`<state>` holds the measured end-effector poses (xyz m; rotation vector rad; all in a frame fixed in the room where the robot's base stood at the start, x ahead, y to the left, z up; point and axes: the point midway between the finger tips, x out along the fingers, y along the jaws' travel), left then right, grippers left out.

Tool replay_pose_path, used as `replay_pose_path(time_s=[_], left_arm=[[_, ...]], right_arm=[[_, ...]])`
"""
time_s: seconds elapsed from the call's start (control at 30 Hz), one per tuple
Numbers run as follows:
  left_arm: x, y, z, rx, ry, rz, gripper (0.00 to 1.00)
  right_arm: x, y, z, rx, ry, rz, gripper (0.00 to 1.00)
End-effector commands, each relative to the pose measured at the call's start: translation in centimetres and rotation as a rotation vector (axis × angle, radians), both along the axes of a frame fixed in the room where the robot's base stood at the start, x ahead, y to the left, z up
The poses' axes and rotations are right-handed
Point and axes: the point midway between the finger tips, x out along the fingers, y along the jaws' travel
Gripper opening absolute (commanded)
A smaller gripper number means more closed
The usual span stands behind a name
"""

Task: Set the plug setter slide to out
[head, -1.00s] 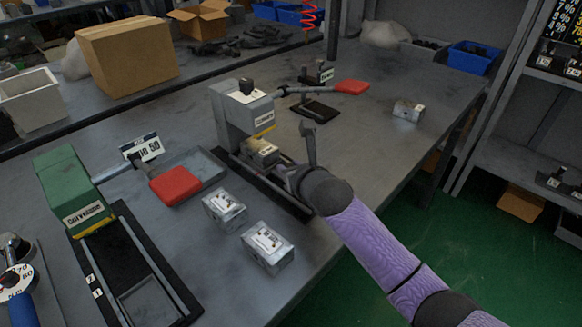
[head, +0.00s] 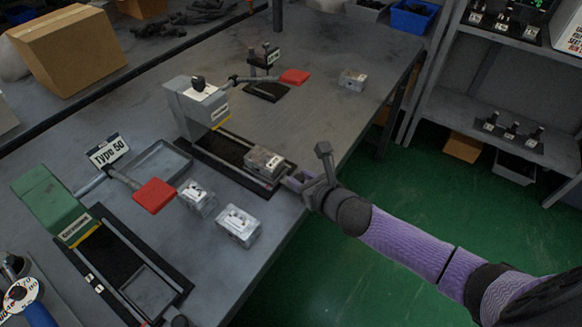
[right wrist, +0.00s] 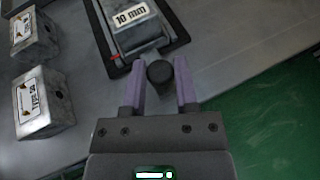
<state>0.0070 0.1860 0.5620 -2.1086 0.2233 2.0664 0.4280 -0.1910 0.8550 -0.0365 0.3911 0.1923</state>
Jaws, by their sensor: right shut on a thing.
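A grey machine (head: 197,108) with a black knob on top stands mid-table; its yellow-edged label is too small to read. Its dark slide track (head: 223,152) runs toward the table's front edge. A metal block labelled 10 mm sits on the slide (head: 263,163) at the track's outer end, clear of the machine's head; the block also shows in the right wrist view (right wrist: 133,22). My right gripper (head: 303,182) is at the slide's outer end. In the right wrist view its purple fingers are shut around the slide's dark round knob (right wrist: 160,73). My left gripper is not in view.
A green machine (head: 50,203) with its own track stands at left. Two loose metal blocks (head: 197,198) (head: 238,225) lie between the tracks, near a red-handled lever (head: 154,195) and a shallow tray (head: 160,165). Another block (head: 352,79) lies at the far right; the table around it is clear.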

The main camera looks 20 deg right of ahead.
Motion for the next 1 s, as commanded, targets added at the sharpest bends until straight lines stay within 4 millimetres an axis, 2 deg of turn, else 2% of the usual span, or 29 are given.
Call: replay_pose_path(time_s=[0.2,0.23,0.37,0.7,0.87,1.0], left_arm=[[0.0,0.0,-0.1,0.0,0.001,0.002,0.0],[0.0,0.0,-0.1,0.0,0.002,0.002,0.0],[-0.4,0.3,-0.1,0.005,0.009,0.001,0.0],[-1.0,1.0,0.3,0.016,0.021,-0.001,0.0],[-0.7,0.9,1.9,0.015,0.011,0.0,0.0],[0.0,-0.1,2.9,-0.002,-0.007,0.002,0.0]], right_arm=[[-0.1,-0.1,-0.3,-0.006,0.008,-0.003,0.0],[-0.1,-0.1,-0.3,-0.006,0.008,-0.003,0.43],[-0.1,-0.1,-0.3,-0.004,0.006,-0.002,0.71],[-0.6,-0.1,0.1,-0.003,0.005,-0.001,0.72],[-3.6,-0.7,1.6,-0.004,0.006,-0.001,0.72],[-6.6,-1.3,2.8,-0.005,0.007,-0.001,0.72]])
